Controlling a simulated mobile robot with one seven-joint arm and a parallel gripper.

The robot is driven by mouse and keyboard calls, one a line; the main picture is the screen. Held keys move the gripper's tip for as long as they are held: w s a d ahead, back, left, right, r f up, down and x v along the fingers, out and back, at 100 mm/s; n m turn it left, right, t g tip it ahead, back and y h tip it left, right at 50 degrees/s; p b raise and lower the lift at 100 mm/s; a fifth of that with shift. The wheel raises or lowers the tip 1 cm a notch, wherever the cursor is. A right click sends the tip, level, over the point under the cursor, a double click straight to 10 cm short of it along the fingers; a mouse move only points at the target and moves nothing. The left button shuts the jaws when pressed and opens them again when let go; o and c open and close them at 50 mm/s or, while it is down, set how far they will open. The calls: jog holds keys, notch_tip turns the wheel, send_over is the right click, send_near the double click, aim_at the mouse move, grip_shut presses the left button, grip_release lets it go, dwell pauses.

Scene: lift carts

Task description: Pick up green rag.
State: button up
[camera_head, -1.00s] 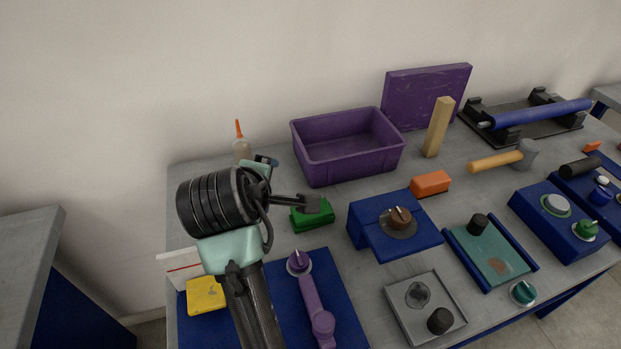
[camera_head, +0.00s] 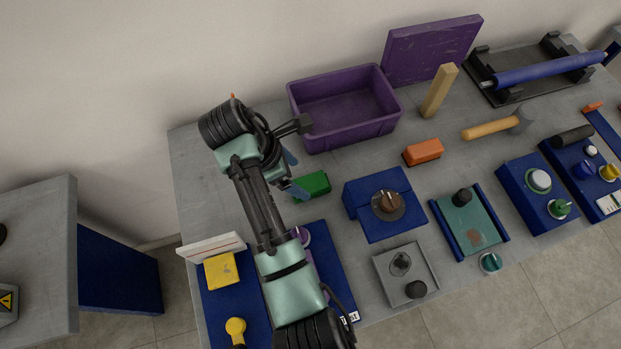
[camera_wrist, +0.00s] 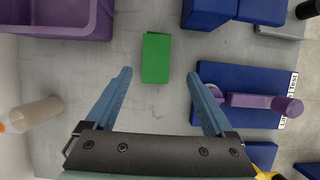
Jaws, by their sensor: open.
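The green rag (camera_wrist: 156,58) is a small folded block lying on the grey table. In the wrist view it is at the top middle, ahead of my fingertips and roughly centred between them. In the head view the rag (camera_head: 312,186) lies left of the blue box with the brown knob, partly behind my gripper. My gripper (camera_wrist: 160,82) is open and empty, with its two blue fingers spread apart. In the head view one blue finger (camera_head: 303,191) shows just left of the rag; the other finger is mostly hidden by my arm.
A purple bin (camera_head: 345,133) stands behind the rag. A blue box with a brown knob (camera_head: 372,228) is to its right. A blue panel with a purple lever (camera_wrist: 240,100) and a bottle (camera_wrist: 38,113) flank my fingers in the wrist view. Bare table surrounds the rag.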

aim_at(310, 184)
jog(key=x, duration=0.2)
jog(key=shift+w+d+f, duration=0.15)
jog(key=shift+w+f, duration=0.05)
jog(key=shift+f, duration=0.15)
jog(key=shift+x, duration=2.75)
jog(key=shift+w, duration=0.15)
jog(key=shift+c, duration=0.3)
grip_shut()
notch_tip(310, 184, up, 10)
jog(key=shift+r, duration=0.1)
